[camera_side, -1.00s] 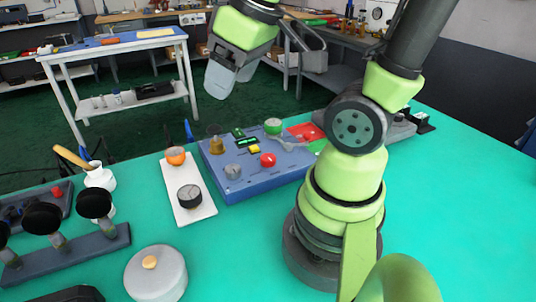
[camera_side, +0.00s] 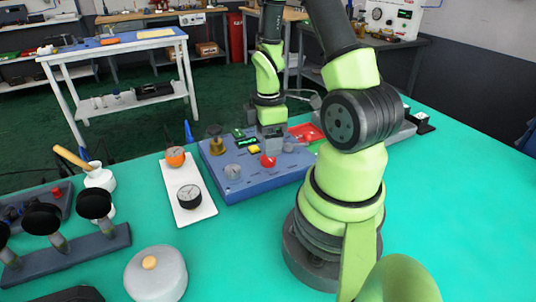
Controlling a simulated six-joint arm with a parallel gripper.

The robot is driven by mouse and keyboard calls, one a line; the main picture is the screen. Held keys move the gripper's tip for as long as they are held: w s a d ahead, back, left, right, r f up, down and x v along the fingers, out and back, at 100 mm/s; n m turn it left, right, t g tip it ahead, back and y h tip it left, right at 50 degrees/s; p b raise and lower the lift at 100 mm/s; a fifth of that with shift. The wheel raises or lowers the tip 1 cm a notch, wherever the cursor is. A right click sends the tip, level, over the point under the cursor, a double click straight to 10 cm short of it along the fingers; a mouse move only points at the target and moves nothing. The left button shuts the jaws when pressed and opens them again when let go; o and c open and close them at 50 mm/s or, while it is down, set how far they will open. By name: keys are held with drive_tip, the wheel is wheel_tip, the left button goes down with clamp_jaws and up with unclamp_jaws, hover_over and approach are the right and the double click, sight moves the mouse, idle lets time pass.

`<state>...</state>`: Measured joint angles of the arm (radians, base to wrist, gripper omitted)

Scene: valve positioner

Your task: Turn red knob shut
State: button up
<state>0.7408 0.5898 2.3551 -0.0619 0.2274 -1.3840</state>
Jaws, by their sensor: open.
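The red knob (camera_side: 267,160) sits on the top of the blue valve panel (camera_side: 235,186), near its middle. My gripper (camera_side: 271,146) is open and points straight down, just behind the red knob in this view. Its fingers are low over the panel, and I cannot tell whether they touch it.
The panel also carries a yellow button (camera_side: 253,150), a grey dial (camera_side: 233,171) and a brass knob (camera_side: 214,137). A white plate (camera_side: 193,215) with an orange and a black dial lies to the left. The teal table (camera_side: 460,220) is clear at right.

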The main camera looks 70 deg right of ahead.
sight(268, 161)
drive_tip(key=shift+f, duration=2.3)
drive_tip(key=shift+c, duration=0.2)
drive_tip(key=c, duration=0.9)
